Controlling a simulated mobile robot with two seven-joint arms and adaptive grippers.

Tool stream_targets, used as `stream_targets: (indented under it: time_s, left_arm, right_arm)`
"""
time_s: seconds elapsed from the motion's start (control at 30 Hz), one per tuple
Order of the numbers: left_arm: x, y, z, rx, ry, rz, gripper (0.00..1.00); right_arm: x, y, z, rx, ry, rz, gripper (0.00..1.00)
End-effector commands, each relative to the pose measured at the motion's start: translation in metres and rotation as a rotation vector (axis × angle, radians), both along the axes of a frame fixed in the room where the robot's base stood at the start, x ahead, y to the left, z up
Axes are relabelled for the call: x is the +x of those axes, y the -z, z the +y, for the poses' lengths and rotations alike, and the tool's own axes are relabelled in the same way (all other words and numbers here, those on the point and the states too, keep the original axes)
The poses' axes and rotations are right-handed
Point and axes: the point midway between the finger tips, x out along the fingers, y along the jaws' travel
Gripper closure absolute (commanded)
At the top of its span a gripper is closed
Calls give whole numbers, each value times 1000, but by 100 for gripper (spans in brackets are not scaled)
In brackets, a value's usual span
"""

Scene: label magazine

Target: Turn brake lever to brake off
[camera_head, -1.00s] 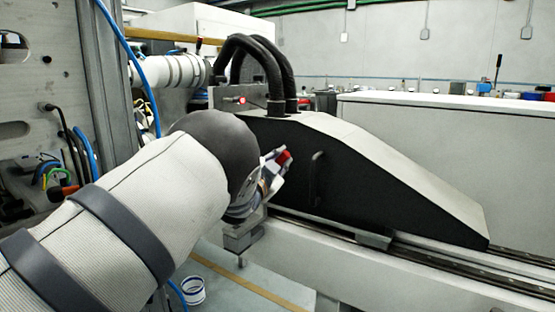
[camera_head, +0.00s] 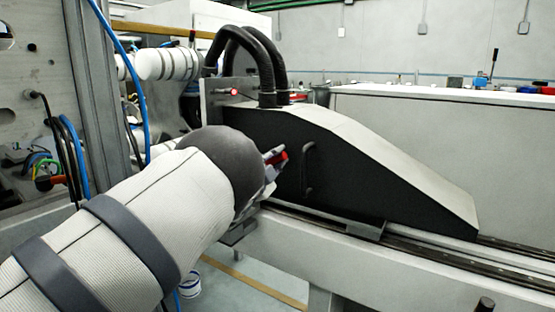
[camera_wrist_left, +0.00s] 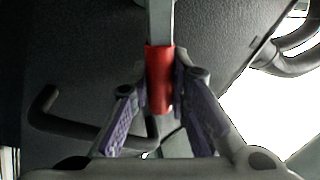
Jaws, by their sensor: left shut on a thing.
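The brake lever shows in the left wrist view as a pale flat bar with a red grip (camera_wrist_left: 159,68). In the head view its red end (camera_head: 282,156) shows beside the black side of the sloped housing. My left gripper (camera_head: 273,163) is at this red end, in front of the housing. In the left wrist view my left gripper (camera_wrist_left: 161,100) has its purple-padded fingers on both sides of the red grip and is shut on it. The lever's pivot is hidden. My right gripper is not in view.
The sloped housing (camera_head: 355,185) stands on a long rail bed, with a black bar handle (camera_head: 308,172) close right of my gripper. Two thick black hoses (camera_head: 265,70) rise behind. A grey upright frame with cables (camera_head: 92,110) stands at left.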

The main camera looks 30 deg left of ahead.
Motion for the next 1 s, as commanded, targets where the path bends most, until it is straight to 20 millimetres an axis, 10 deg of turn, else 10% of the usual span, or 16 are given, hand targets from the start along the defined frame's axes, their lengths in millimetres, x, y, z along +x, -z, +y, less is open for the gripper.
stream_targets:
  time_s: [0.13,0.27,0.63,1.0]
  left_arm:
    - [0,1,0,-1,1,1,100]
    - [0,1,0,-1,1,1,62]
    - [-8,2,0,-2,-1,3,62]
    - [-96,17,-2,-2,-1,3,62]
  right_arm:
    - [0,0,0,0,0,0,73]
    - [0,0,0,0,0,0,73]
    - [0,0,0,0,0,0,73]
    - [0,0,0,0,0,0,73]
